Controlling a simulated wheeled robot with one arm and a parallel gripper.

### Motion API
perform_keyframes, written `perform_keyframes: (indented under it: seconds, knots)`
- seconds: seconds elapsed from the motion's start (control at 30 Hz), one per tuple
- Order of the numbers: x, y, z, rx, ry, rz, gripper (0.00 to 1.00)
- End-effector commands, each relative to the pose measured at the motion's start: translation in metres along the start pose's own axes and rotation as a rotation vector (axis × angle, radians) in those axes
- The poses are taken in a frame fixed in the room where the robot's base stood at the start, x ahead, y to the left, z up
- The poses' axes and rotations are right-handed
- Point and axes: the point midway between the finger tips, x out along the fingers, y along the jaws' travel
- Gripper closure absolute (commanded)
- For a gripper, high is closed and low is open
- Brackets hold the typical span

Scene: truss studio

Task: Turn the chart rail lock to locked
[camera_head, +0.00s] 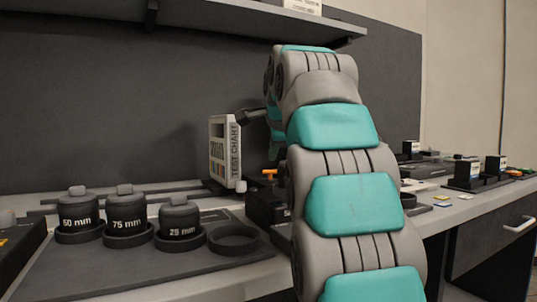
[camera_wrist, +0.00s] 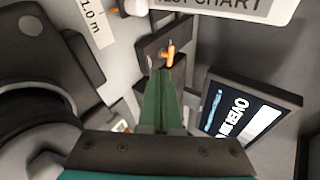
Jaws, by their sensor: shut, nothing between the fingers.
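The chart rail lock shows in the wrist view as a small orange lever (camera_wrist: 170,52) on a dark plate, below the white test chart (camera_wrist: 235,8). In the head view an orange piece (camera_head: 269,172), likely the same lever, is low beside the upright test chart (camera_head: 222,152). My gripper (camera_wrist: 163,76) is shut and empty, its green fingers pointing at the lever, with the tips just below it in the wrist view. Whether they touch it I cannot tell. In the head view my arm hides the gripper. No lock marking is legible.
Lens pieces marked 50 mm (camera_head: 78,216), 75 mm (camera_head: 127,211) and 25 mm (camera_head: 180,218) stand at the left, beside an empty ring (camera_head: 233,239). A dark-screened device (camera_wrist: 243,117) is close at right in the wrist view. A shelf (camera_head: 230,22) overhangs the bench.

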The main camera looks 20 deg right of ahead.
Motion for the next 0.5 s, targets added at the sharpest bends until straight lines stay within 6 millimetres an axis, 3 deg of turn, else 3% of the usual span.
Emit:
perform_keyframes:
  seconds: [0.4, 0.5]
  knots:
    - [0.079, 0.002, 0.0, -0.001, 0.0, 0.005, 1.0]
    - [0.091, -0.003, 0.0, -0.002, 0.0, 0.002, 1.0]
